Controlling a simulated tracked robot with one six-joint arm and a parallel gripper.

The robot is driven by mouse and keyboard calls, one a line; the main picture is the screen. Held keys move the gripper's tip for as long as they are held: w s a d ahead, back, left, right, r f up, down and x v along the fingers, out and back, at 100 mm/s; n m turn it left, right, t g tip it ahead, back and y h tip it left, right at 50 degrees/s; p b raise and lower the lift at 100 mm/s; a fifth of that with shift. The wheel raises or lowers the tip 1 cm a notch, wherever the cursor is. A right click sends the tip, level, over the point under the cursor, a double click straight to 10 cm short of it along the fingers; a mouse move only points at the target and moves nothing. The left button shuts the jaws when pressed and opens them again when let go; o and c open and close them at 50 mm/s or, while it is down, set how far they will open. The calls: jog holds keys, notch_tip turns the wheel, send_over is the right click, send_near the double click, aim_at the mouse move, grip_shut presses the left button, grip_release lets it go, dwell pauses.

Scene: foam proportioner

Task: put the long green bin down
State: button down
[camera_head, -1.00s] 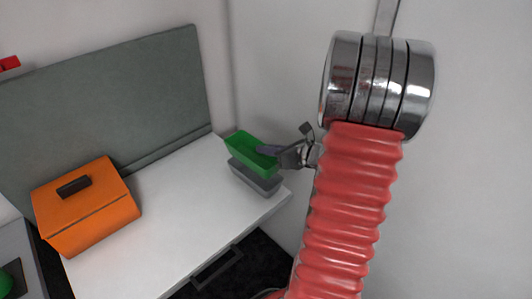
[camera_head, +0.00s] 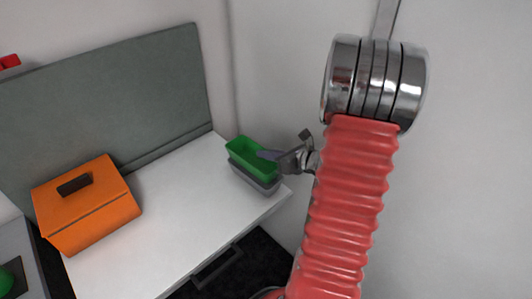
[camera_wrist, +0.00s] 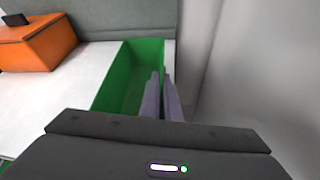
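The long green bin (camera_head: 250,158) is at the right end of the white bench, directly over a grey bin (camera_head: 262,186) of similar length. Its underside is at or very near the grey bin's rim; I cannot tell whether it rests there. My gripper (camera_head: 268,155) reaches in from the right, its fingers closed on the green bin's right-hand wall. In the wrist view the fingers (camera_wrist: 162,98) straddle that wall of the green bin (camera_wrist: 125,82), which looks empty. The grey bin is hidden in the wrist view.
The white bench (camera_head: 185,215) is clear between the bins and an orange box (camera_head: 88,205) with a dark handle at the left. A grey panel (camera_head: 110,100) stands along the bench's back. A pale wall (camera_head: 270,80) is close behind the bins.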

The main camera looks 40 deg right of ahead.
jog(key=c, duration=2)
grip_release()
jog(key=shift+r, duration=0.7)
jog(key=v, duration=1.2)
jog(key=shift+f, duration=0.15)
